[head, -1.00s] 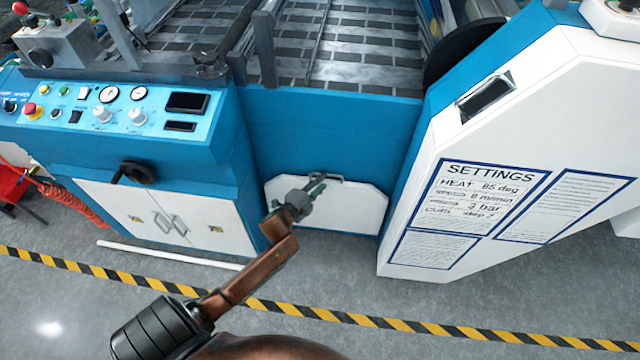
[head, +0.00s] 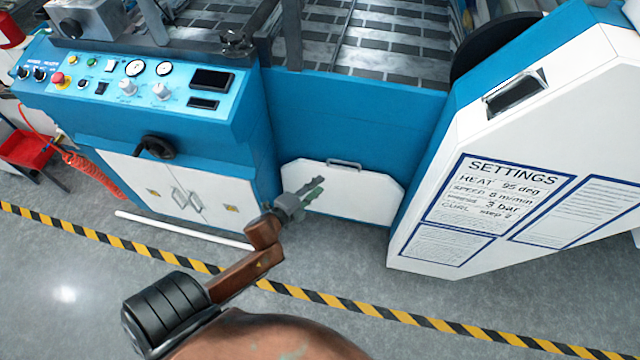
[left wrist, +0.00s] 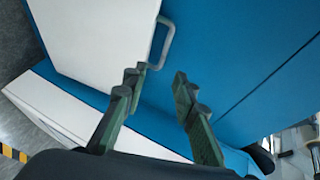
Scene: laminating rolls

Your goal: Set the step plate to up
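The step plate (head: 352,202) is a white panel with cut corners, low on the blue machine front. It looks upright and flat against the front. A grey bar handle (head: 345,163) sits at its top edge. In the left wrist view the white plate (left wrist: 105,30) fills the upper left, and its handle (left wrist: 163,42) stands beyond the fingertips. My left gripper (head: 314,188) is in front of the plate, below and left of the handle. The left wrist view shows its fingers (left wrist: 158,82) apart with nothing between them. My right gripper is not in view.
A control panel (head: 150,85) and white cabinet doors (head: 185,195) are at left. A white side housing with a SETTINGS sign (head: 500,200) stands at right. A white rod (head: 180,229) lies on the floor near yellow-black tape (head: 330,303). The grey floor in front is open.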

